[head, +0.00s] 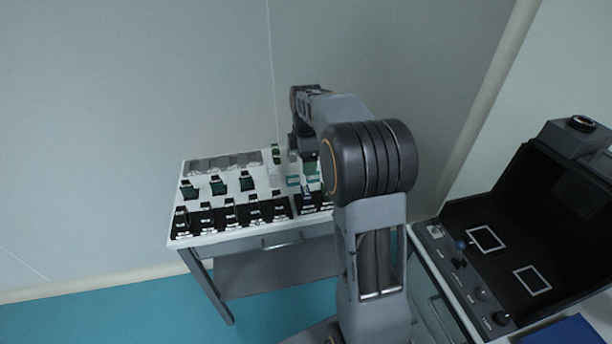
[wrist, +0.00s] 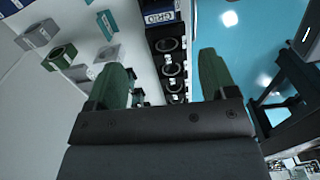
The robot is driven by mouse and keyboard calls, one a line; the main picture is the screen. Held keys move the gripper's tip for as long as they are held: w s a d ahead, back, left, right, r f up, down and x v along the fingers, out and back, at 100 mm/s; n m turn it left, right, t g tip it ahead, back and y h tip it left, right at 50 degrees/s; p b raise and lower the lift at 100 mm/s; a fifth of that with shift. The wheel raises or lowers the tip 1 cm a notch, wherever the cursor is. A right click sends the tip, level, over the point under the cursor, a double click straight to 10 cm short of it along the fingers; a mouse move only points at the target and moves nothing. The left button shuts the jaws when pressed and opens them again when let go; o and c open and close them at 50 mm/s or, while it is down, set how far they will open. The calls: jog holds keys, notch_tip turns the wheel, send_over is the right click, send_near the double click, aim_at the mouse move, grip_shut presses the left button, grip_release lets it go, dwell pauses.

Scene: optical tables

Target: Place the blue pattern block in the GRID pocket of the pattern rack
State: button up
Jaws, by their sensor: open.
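My gripper (wrist: 163,70) is open in the wrist view, its two green fingers wide apart with nothing held between them. In the head view the end of my arm (head: 304,148) is over the right part of the far white table, and my arm hides part of it. A dark strip with a white label reading GRID (wrist: 160,14) shows at the top of the wrist view, beyond the fingertips. I cannot tell whether it belongs to the rack or to a block.
The white table (head: 205,240) carries rows of black holders (head: 230,210). Ring-shaped mounts (wrist: 58,57) stand left of the fingers in the wrist view. A black console (head: 505,250) with two white-outlined squares and a flat blue thing (head: 568,331) are at the right.

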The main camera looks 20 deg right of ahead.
jog(key=s+a+m+t, duration=0.1)
jog(key=s+a+m, duration=0.4)
jog(key=s, duration=0.6)
jog(key=s+a+m+t, duration=0.2)
jog(key=s+a+m, duration=0.3)
jog(key=s+m, duration=0.5)
jog(key=shift+s+a+f+m, duration=0.15)
jog(key=shift+s+a+m, duration=0.15)
jog(key=shift+s+a, duration=0.15)
jog(key=shift+d, duration=0.1)
notch_tip(320, 180, up, 2)
jog(key=shift+r+t+p, duration=0.2)
jog(key=shift+t+p, duration=0.1)
jog(key=shift+p, duration=0.65)
jog(key=shift+f, duration=0.1)
jog(key=shift+c, duration=0.2)
